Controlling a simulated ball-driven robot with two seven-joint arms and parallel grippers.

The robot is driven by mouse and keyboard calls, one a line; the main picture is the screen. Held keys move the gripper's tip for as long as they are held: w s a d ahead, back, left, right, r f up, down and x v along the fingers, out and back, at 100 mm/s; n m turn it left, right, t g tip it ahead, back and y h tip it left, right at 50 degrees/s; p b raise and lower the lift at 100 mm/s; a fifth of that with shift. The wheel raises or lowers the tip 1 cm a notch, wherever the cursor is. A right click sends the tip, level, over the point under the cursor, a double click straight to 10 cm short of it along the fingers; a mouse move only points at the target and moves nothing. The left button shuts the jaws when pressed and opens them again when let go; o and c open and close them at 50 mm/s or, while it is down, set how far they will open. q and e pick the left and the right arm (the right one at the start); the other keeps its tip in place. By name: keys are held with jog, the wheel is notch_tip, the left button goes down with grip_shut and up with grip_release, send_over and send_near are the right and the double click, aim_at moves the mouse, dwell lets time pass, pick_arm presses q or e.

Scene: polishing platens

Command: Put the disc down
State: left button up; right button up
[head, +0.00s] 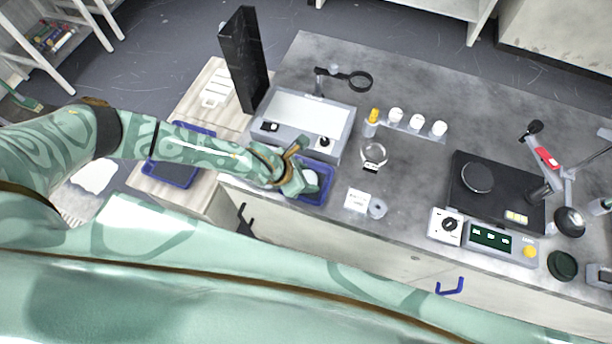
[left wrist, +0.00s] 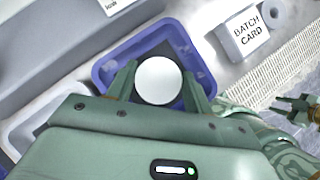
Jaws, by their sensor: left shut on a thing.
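My left gripper (head: 304,180) is shut on a disc and holds it over a blue tray (head: 328,190) at the front edge of the bench. In the left wrist view the disc (left wrist: 159,80) is round, white and flat-faced, between the two green fingers of the left gripper (left wrist: 158,84). The tray (left wrist: 106,67) lies behind and around it in that view. I cannot tell whether the disc touches the tray floor. Dark prongs at the right of the left wrist view seem to be my right gripper (left wrist: 297,104); its opening is unclear.
A batch card (head: 357,200) and a small ring-shaped roll (head: 377,208) lie right of the tray. A grey lit-top box (head: 336,122) stands behind it. Another blue tray (head: 183,182) sits on the side table under my left arm. A black upright panel (head: 244,60) stands behind.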

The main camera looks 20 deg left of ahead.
pick_arm(q)
jog(key=shift+r, duration=0.1)
pick_arm(e)
jog(key=shift+d, duration=0.2)
pick_arm(q)
jog(key=o, duration=0.8)
pick_arm(e)
jog(key=shift+d, duration=0.1)
pick_arm(q)
jog(key=shift+o, duration=0.2)
jog(key=shift+r, duration=0.1)
jog(key=p+v, duration=0.4)
jog(key=v, duration=0.7)
jog(key=shift+s+a+r, duration=0.2)
jog(key=shift+a+r, duration=0.05)
jog(key=shift+r, duration=0.05)
pick_arm(e)
jog(key=r, duration=0.4)
jog(key=shift+w+r, duration=0.2)
jog(key=shift+w, duration=0.15)
pick_arm(q)
jog(key=shift+d, duration=0.1)
